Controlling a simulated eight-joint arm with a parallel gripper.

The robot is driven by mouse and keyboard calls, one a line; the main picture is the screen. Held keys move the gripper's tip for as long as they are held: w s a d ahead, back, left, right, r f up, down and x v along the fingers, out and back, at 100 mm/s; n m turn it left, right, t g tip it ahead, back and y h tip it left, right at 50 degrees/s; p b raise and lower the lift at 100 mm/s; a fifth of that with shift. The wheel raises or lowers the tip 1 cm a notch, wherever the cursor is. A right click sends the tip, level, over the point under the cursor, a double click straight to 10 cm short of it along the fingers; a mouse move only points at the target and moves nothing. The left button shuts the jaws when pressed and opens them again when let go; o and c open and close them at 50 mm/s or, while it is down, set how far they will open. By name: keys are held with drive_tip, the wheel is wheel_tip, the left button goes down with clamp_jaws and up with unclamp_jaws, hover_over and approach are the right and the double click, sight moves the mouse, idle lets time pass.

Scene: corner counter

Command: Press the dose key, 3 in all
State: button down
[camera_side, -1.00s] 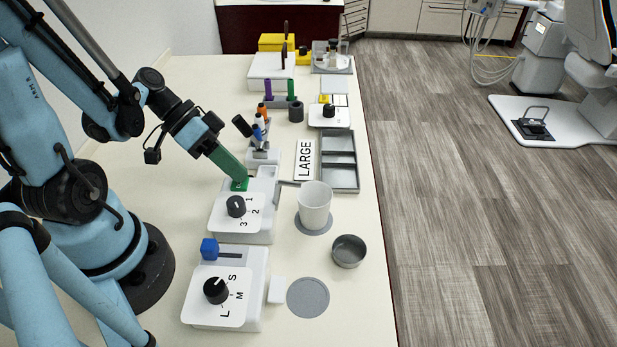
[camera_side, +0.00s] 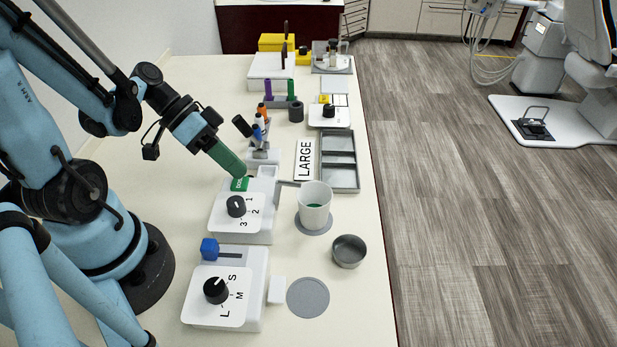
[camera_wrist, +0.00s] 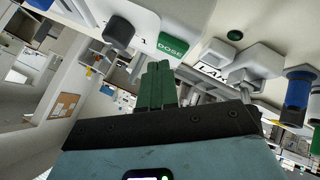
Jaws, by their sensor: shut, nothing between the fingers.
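The green dose key (camera_side: 240,184) is on top of the white dispenser (camera_side: 262,190), which has a black knob (camera_side: 236,206) marked 1, 2, 3. It also shows in the wrist view as a green key lettered DOSE (camera_wrist: 171,46). My gripper (camera_side: 243,173) has green fingers, shut and empty, with the tips just above the key; a small gap seems to show, and I cannot tell whether they touch. In the wrist view the shut fingers (camera_wrist: 158,68) point toward the key.
A second white dispenser (camera_side: 255,310) with a blue slider (camera_side: 209,248) and an L, M, S knob stands in front. A metal bowl (camera_side: 349,251), a LARGE card (camera_side: 305,160), a grey tray (camera_side: 341,178) and a pen holder (camera_side: 263,157) are nearby.

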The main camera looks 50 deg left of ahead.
sight(235, 180)
drive_tip(key=shift+r, duration=0.15)
drive_tip(key=shift+r, duration=2.5)
drive_tip(key=shift+r, duration=0.1)
idle(0.9)
drive_tip(key=shift+r, duration=1.8)
drive_tip(key=shift+f, duration=0.1)
drive_tip(key=shift+f, duration=4.3)
drive_tip(key=shift+f, duration=0.2)
drive_tip(key=shift+f, duration=0.25)
